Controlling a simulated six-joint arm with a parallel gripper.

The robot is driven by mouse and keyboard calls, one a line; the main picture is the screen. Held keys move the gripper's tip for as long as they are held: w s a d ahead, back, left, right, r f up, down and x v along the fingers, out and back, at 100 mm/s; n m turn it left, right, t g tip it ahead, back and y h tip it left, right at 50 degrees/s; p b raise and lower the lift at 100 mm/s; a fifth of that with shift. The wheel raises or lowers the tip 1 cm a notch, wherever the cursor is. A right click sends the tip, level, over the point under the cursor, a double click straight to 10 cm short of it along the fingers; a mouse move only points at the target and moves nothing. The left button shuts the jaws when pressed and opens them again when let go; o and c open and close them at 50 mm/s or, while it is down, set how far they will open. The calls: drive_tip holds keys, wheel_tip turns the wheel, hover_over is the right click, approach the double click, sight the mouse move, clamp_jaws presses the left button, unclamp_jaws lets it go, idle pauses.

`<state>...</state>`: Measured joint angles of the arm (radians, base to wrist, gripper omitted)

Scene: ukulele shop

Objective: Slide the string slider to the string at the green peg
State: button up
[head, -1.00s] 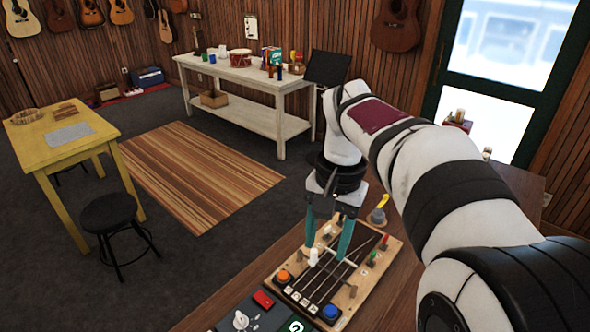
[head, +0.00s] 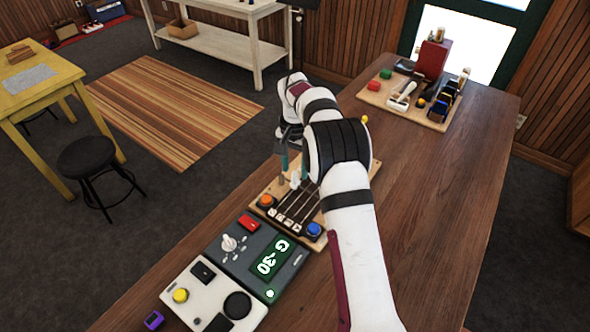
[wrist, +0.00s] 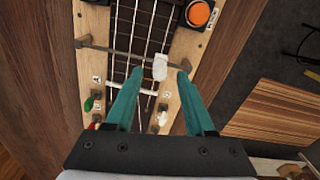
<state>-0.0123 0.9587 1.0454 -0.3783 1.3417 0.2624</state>
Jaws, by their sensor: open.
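A white slider (wrist: 160,68) sits on a metal cross rail (wrist: 118,50) above the dark strings in the wrist view. It is toward the rail's right end there. It also shows as a small white block in the head view (head: 295,180). My gripper (wrist: 161,73) is open, its two teal fingertips on either side of the slider, with a gap on the left finger's side. In the head view my gripper (head: 293,168) is partly covered by my arm. A green peg (wrist: 88,104) stands at the board's left edge in the wrist view; my arm hides it in the head view.
The wooden board (head: 258,187) carries an orange button (head: 267,200) and a blue button (head: 314,229). A dark tuner box (head: 268,262) lies before it. A white peg (wrist: 162,118) stands near my right finger.

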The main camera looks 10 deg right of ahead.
drive_tip(key=shift+f, duration=0.85)
clamp_jaws()
drive_tip(key=shift+r, duration=0.1)
idle(0.7)
